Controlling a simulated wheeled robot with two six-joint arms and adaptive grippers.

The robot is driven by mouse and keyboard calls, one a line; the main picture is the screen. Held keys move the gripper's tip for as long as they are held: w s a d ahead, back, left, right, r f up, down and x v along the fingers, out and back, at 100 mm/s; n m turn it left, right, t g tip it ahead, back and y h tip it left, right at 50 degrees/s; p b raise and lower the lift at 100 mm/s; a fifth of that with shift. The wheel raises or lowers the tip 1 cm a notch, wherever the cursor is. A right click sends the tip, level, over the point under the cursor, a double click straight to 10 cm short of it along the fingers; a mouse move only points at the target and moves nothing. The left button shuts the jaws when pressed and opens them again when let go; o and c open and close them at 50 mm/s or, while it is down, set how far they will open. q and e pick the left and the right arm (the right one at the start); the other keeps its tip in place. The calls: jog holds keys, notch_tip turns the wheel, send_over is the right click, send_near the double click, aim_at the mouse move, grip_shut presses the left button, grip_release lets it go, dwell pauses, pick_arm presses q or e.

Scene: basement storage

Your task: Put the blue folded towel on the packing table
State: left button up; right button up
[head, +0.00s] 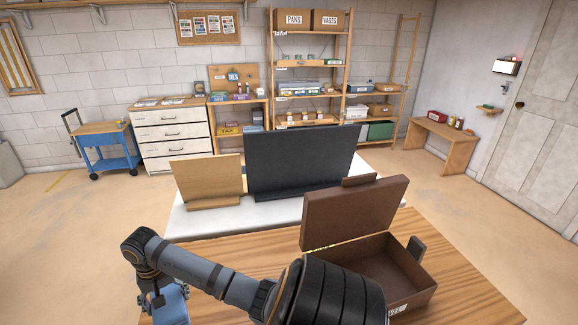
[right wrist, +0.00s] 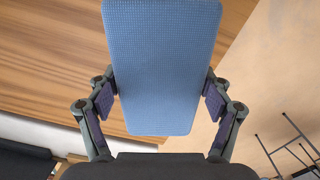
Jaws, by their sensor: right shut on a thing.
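The blue folded towel (right wrist: 162,65) is a flat, waffle-textured block in the right wrist view. It also shows at the bottom left of the head view (head: 172,307), partly cut off by the frame. My right gripper (right wrist: 158,95) is shut on it, with one finger pad at each long side; it also shows in the head view (head: 163,296). They are near the left edge of the wooden table (head: 235,299). In the wrist view, wood (right wrist: 45,50) lies to the left of the towel and floor to the right. I cannot tell the towel's height. My left gripper is out of view.
An open brown box (head: 360,222) with a raised lid stands on the wooden table's right side. Behind it, a white-topped table (head: 200,222) holds a tan panel (head: 207,178) and a dark panel (head: 300,155). The wood between my arm and the white top is bare.

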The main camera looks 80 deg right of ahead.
jog(key=s+d+r+n+p, duration=0.1)
jog(key=s+d+p, duration=0.15)
jog(key=s, duration=0.35)
jog(key=s+d+r+n+p, duration=0.1)
jog(key=s+r+n+p, duration=0.1)
jog(key=s+p, duration=0.3)
pick_arm(q)
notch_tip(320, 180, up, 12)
jog(key=p, duration=0.2)
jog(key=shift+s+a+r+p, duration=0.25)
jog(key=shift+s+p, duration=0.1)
jog(key=shift+p, duration=0.05)
pick_arm(e)
jog(key=s+a+r+n, duration=0.1)
jog(key=s+a, duration=0.4)
jog(key=s, duration=0.5)
jog(key=shift+s+r+n, duration=0.2)
jog(key=shift+s+n, duration=0.2)
jog(key=shift+n, duration=0.4)
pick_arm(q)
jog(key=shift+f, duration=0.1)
pick_arm(e)
jog(key=shift+w+a, duration=0.1)
